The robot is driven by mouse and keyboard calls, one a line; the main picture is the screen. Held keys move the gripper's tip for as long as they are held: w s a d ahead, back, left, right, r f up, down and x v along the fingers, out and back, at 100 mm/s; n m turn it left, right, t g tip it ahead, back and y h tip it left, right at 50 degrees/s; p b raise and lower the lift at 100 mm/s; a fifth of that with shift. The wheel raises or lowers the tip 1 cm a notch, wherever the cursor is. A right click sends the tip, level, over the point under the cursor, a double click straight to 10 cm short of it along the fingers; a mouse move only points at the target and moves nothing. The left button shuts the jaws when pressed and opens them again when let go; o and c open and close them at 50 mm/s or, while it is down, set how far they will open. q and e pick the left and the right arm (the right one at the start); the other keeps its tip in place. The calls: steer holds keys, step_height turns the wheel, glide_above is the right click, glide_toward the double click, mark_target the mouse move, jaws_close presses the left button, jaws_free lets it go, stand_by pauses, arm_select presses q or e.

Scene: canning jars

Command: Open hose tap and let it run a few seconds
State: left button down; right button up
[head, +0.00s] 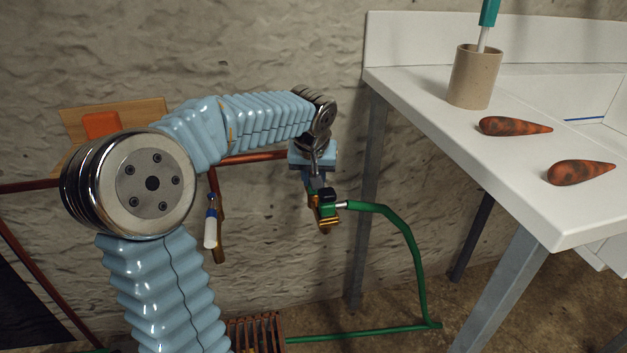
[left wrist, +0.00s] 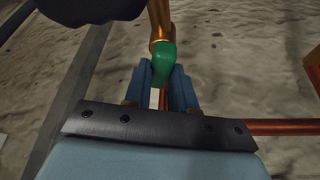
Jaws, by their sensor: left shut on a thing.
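The hose tap (head: 324,222) is brass-coloured and sits against the wall left of the bench leg. In the left wrist view its brass body (left wrist: 160,20) rises above a green handle (left wrist: 164,58). My left gripper (head: 316,188) reaches down to the tap from above. In the left wrist view its blue fingers (left wrist: 168,85) are closed around the green handle. A green hose (head: 412,240) joins the right side of the tap by a pale connector and drops to the floor. My arm partly hides the tap's upper part. I see no water. My right gripper is out of view.
A white bench (head: 500,180) stands at right, with a beige cup (head: 474,78) and two orange-brown carrot-like things (head: 514,126). A copper pipe (head: 255,157) runs along the wall. A white-and-blue object (head: 211,225) hangs left of the tap. A slatted brown grate (head: 262,331) lies below.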

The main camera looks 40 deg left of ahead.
arm_select(q)
steer(key=shift+n, duration=0.5)
steer(key=c, duration=0.9)
jaws_free()
steer(key=shift+c, duration=0.2)
steer(key=p+v, duration=0.1)
steer(key=v, duration=1.2)
steer(key=shift+d+r+p, duration=0.25)
steer(key=shift+r+p, duration=0.05)
steer(key=shift+r, duration=0.05)
steer(key=shift+w, duration=0.1)
